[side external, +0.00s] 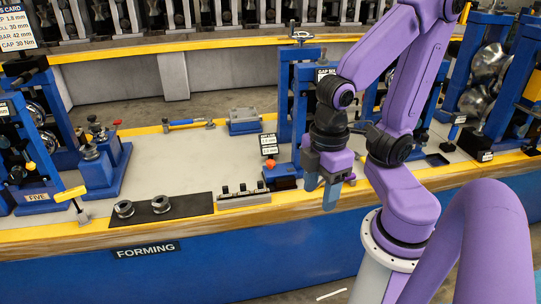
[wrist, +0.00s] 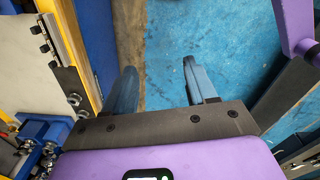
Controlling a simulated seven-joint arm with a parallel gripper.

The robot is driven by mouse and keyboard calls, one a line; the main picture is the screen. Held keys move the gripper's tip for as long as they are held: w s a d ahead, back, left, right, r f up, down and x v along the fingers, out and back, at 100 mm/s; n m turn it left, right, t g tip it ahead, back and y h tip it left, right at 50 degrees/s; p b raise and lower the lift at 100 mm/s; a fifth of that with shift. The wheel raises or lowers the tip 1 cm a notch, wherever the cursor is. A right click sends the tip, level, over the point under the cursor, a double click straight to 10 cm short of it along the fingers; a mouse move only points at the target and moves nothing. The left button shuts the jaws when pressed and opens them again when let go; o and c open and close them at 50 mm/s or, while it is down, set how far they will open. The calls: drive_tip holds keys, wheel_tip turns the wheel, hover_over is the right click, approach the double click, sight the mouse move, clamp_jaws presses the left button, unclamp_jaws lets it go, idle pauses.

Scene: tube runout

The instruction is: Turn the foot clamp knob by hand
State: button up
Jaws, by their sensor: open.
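My gripper (side external: 325,193) hangs pointing down near the front edge of the bench in the side external view. Its two blue-grey fingers are apart and empty. In the wrist view my gripper (wrist: 162,84) shows only blue floor between the fingertips. I cannot tell for sure which part is the foot clamp knob.
The bench (side external: 185,165) has a yellow edge. A black mat (side external: 182,208) with two metal rings and a grey block with several pegs (side external: 243,197) lie near the front. A yellow-handled tool (side external: 70,193) stands at left. Blue roll stands (side external: 300,95) rise behind my gripper. The bench middle is clear.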

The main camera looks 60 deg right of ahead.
drive_tip(key=w+a+f+m, duration=0.1)
drive_tip(key=w+m, duration=1.2)
drive_tip(key=w, duration=0.3)
drive_tip(key=w+d+f+m, duration=0.2)
drive_tip(key=w+d+m, duration=0.2)
drive_tip(key=w+m, duration=0.25)
drive_tip(key=w+d+f+m, duration=0.2)
drive_tip(key=w+d+m, duration=0.25)
drive_tip(key=w, duration=0.35)
drive_tip(key=m, duration=2.1)
approach(271, 161)
drive_tip(key=shift+w+a, duration=0.2)
drive_tip(key=shift+a, duration=0.2)
drive_tip(key=shift+d+f, duration=0.15)
drive_tip(key=shift+f, duration=3.85)
